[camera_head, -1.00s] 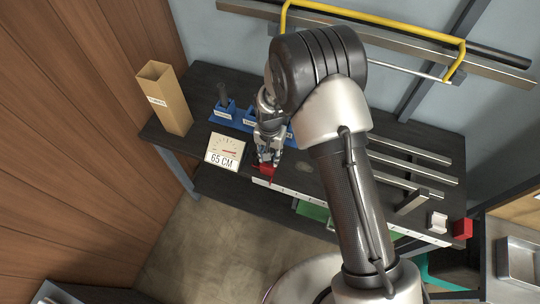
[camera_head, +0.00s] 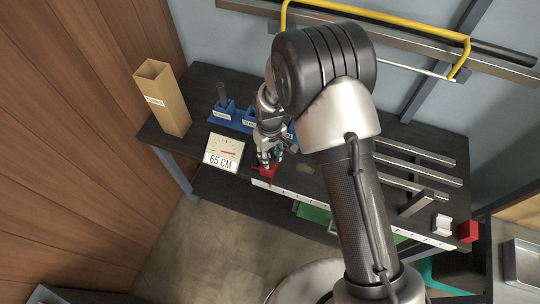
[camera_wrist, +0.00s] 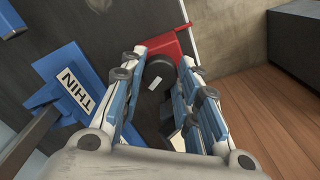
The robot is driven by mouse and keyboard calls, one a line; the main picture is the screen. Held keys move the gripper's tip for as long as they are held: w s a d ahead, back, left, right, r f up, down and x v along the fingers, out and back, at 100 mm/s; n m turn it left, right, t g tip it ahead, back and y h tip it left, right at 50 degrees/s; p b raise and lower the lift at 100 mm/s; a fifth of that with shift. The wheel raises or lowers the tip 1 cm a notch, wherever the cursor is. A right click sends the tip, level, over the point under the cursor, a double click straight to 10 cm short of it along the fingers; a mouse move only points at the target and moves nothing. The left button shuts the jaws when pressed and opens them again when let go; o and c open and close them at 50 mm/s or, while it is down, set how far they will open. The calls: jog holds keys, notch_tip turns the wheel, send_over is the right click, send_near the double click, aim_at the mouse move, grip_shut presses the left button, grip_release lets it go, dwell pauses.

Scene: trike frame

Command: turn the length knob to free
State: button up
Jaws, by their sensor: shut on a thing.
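The length knob (camera_wrist: 158,72) is a dark round knob with a white mark, seen between my fingers in the wrist view. A red block (camera_wrist: 168,44) with a thin red pointer sits beside and beyond it. My gripper (camera_wrist: 164,60) is shut on the knob, one blue-and-white finger on each side. In the head view my gripper (camera_head: 268,160) reaches down over the red block (camera_head: 268,171) at the bench's front edge, and the knob is hidden there. A dial card (camera_head: 223,152) left of it reads 65 CM.
Blue holders stand behind my gripper; one (camera_wrist: 75,87) is labelled THIN. A tall tan box (camera_head: 161,97) stands at the bench's left end. Metal bars (camera_head: 411,170), a white piece (camera_head: 442,222) and a red block (camera_head: 467,231) are at the right.

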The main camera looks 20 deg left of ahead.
aim_at(270, 158)
jog(key=n, duration=0.5)
jog(key=shift+n+b, duration=0.3)
jog(key=shift+b, duration=0.05)
jog(key=n, duration=0.5)
jog(key=shift+n, duration=0.6)
jog(key=o, duration=1.1)
notch_tip(270, 158, up, 12)
